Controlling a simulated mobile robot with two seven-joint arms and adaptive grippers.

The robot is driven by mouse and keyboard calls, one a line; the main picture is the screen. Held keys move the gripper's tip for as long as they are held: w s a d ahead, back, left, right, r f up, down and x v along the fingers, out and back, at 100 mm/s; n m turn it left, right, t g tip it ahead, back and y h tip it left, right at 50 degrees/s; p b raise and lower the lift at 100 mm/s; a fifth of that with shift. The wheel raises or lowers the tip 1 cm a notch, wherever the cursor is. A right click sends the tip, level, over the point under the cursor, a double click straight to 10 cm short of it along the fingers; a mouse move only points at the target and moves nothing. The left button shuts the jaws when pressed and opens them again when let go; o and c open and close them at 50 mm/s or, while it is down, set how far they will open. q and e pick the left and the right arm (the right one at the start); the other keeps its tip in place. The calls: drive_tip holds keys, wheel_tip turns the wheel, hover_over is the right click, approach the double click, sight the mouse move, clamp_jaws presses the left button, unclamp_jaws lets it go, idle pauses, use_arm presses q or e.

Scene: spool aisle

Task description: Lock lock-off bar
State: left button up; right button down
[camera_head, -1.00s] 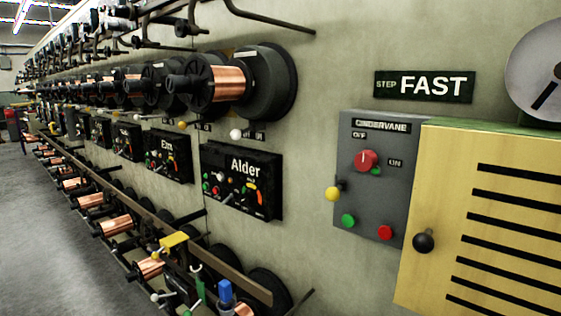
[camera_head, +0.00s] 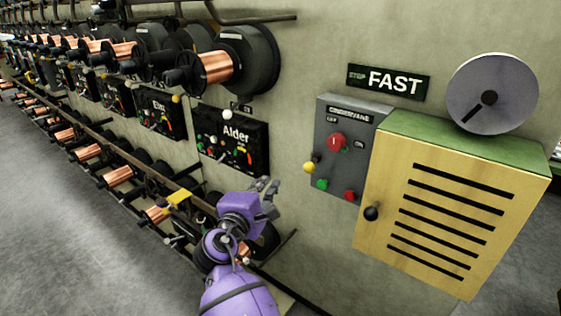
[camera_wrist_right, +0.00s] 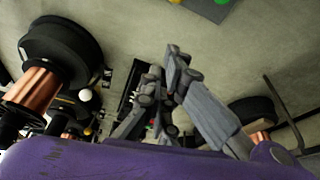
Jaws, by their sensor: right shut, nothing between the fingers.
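No part is labelled as the lock-off bar, so I cannot tell which it is. A grey CINDERVANE control box (camera_head: 326,130) on the wall carries a red rotary knob (camera_head: 337,141) between OFF and ON marks. A yellow ball knob (camera_head: 308,167) sits at its left edge. My right gripper (camera_head: 266,188) is shut and empty, in front of the wall below the Alder panel, apart from the box. Its fingers also show in the right wrist view (camera_wrist_right: 164,82). My left gripper is not in view.
A yellow slotted cabinet (camera_head: 450,215) with a black knob (camera_head: 372,213) stands right of the control box. A grey disc (camera_head: 491,93) is above it. Copper spools (camera_head: 215,67) project from the wall at left. Open floor (camera_head: 60,220) lies at lower left.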

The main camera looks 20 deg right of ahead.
sight(312, 163)
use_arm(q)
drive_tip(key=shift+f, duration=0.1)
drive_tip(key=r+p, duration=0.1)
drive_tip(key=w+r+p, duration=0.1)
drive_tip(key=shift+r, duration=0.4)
use_arm(e)
drive_tip(key=w+d, duration=0.5)
drive_tip(key=d, duration=0.3)
drive_tip(key=shift+w, duration=0.1)
drive_tip(key=shift+r, duration=0.1)
